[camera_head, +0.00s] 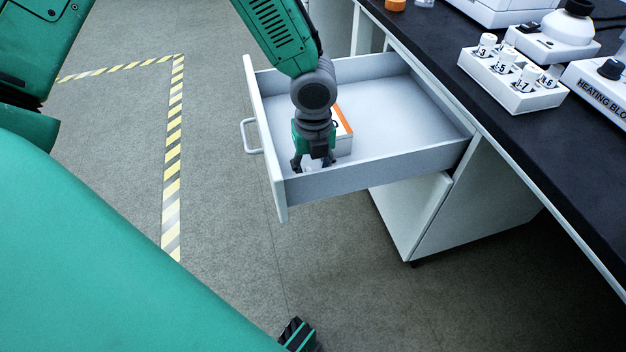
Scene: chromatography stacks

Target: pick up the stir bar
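My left gripper (312,165) reaches down into the front corner of an open drawer (405,115). Its two dark fingers are spread apart and point down near the drawer floor. A small pale patch shows between and below the fingers, but I cannot tell whether it is the stir bar. No stir bar can be made out clearly. A white box with an orange edge (344,130) stands in the drawer right behind the gripper and is partly hidden by it.
The drawer front with its handle (250,136) faces left. A black bench top (440,45) on the right carries a white rack of labelled vials (513,82), a heating block (600,85) and other devices. Yellow-black tape (172,150) marks the open grey floor.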

